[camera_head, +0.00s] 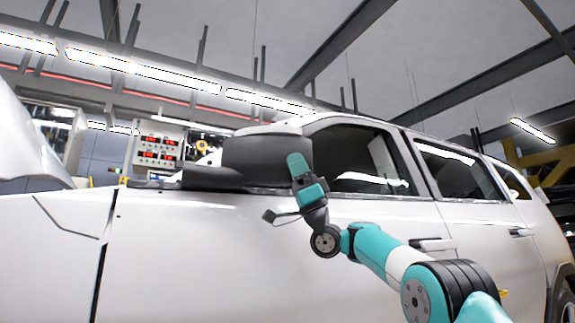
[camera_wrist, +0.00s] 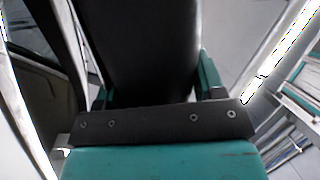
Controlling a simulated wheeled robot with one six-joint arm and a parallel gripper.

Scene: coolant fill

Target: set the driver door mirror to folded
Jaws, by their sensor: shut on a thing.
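The driver door mirror (camera_head: 262,152) is a dark grey housing on the white car, at the front of the driver door's window. My gripper (camera_head: 300,166) is at the mirror's right-hand end in the head view. In the wrist view the dark mirror housing (camera_wrist: 145,45) fills the space between my two teal fingers, and my gripper (camera_wrist: 152,88) is shut on it. The far finger is hidden behind the mirror in the head view. I cannot tell the mirror's exact fold angle.
The white car door (camera_head: 350,215) lies close below and beside my arm. A door handle (camera_head: 432,244) is near my arm. A raised white panel (camera_head: 25,145) stands at the left. A control box with red displays (camera_head: 158,147) is behind. Open space lies above the car.

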